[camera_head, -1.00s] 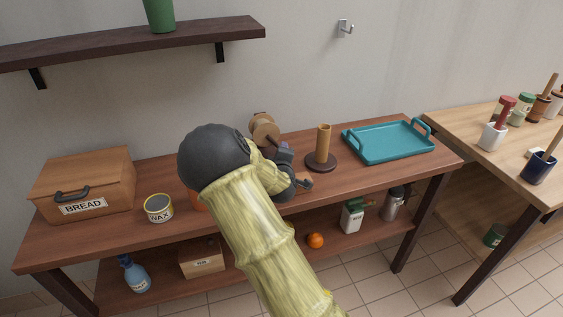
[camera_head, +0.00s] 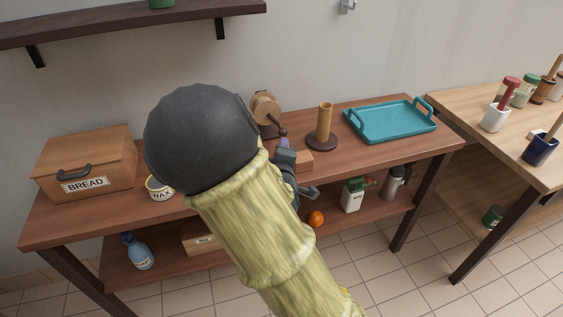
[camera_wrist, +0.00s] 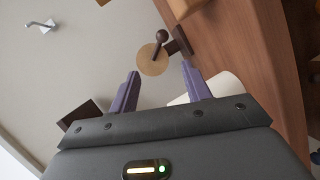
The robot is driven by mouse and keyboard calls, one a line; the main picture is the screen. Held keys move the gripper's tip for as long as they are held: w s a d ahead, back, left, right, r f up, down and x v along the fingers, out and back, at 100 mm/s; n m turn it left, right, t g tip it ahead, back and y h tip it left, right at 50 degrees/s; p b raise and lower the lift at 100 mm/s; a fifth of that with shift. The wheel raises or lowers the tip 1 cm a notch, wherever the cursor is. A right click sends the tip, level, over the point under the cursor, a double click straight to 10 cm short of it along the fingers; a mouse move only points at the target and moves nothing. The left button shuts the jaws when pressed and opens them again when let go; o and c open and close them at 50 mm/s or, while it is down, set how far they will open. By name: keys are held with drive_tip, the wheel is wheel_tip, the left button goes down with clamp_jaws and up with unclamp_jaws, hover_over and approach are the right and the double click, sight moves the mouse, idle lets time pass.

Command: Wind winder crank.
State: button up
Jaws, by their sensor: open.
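The winder has a round wooden drum (camera_head: 265,108) on a dark stand at the back of the brown table. Its crank (camera_head: 283,131) is a dark arm with a round knob, sticking out in front of the drum. In the wrist view the drum's round face (camera_wrist: 152,62) and the crank knob (camera_wrist: 161,36) lie beyond my fingertips. My gripper (camera_wrist: 160,68) is open and empty, its two purple fingers spread with the drum face seen between them. In the head view my gripper (camera_head: 284,142) is just below the crank knob; whether they touch I cannot tell. My arm hides part of the table.
A wooden post on a round base (camera_head: 323,127) stands close right of the winder. A teal tray (camera_head: 390,121) lies farther right. A wooden block (camera_head: 305,160) is beside my gripper. The wax tin (camera_head: 160,190) and bread box (camera_head: 85,162) are left. A shelf (camera_head: 130,29) hangs above.

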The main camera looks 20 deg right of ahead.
drive_tip(key=shift+s+a+b, duration=0.2)
drive_tip(key=shift+s+b, duration=0.65)
drive_tip(key=shift+b, duration=0.55)
drive_tip(key=shift+c, duration=0.5)
drive_tip(key=c, duration=0.3)
drive_tip(key=shift+s+f, duration=0.1)
drive_tip(key=shift+f, duration=0.2)
drive_tip(key=c, duration=0.4)
drive_tip(key=f+m+g, duration=0.1)
drive_tip(key=s+f+m+g+y, duration=0.1)
drive_tip(key=f, duration=0.1)
drive_tip(key=s+f+m+g, duration=0.1)
drive_tip(key=shift+s+f+y, duration=0.1)
drive_tip(key=shift+f+y, duration=0.2)
drive_tip(key=shift+f, duration=0.1)
clamp_jaws()
drive_tip(key=s+a+f+m+g+y, duration=0.1)
drive_tip(key=s+m+g, duration=0.3)
drive_tip(key=s, duration=0.3)
drive_tip(key=s+a+f+m+g+y, duration=0.1)
drive_tip(key=s+f+m+g+y, duration=0.1)
drive_tip(key=s+m+g, duration=0.2)
drive_tip(key=s, duration=0.3)
drive_tip(key=shift+s+a+f+g, duration=0.3)
